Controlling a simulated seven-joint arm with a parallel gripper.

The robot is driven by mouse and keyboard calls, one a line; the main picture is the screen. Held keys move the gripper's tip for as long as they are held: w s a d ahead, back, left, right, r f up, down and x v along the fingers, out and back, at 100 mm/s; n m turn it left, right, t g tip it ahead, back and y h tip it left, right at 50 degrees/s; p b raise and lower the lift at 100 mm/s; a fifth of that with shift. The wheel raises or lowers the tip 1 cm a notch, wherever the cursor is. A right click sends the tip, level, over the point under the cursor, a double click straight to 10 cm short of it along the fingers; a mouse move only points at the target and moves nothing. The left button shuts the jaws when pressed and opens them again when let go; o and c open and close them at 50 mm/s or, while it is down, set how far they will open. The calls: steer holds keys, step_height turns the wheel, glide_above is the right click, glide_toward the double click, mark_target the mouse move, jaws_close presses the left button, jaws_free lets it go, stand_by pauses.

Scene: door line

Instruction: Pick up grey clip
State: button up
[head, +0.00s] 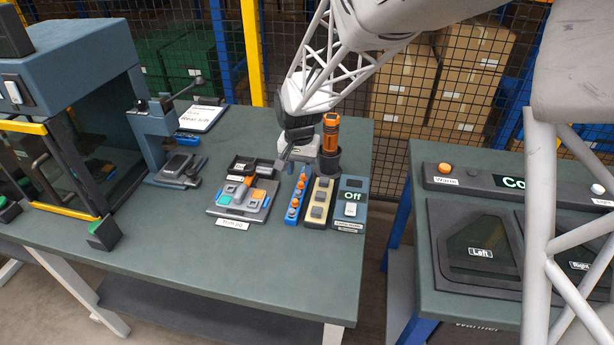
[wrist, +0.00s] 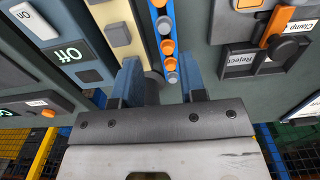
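A blue rail (head: 296,198) on the table carries a row of small orange and grey pieces. I cannot tell for certain which grey piece is the clip. My gripper (head: 283,163) is above the rail's far end. Its two blue fingers (wrist: 160,80) are apart, with nothing visibly held.
An orange-handled tool (head: 330,132) stands in a dark cup (head: 328,162) close to my gripper. A switch box (head: 350,200) reading Off is right of the cream strip. A tray (head: 239,212) with coloured parts is left. The table's front is clear.

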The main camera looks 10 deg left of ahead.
mark_target(298, 191)
steer(key=shift+a+f, duration=0.2)
steer(key=shift+f, duration=1.25)
steer(key=shift+f, duration=2.6)
jaws_close()
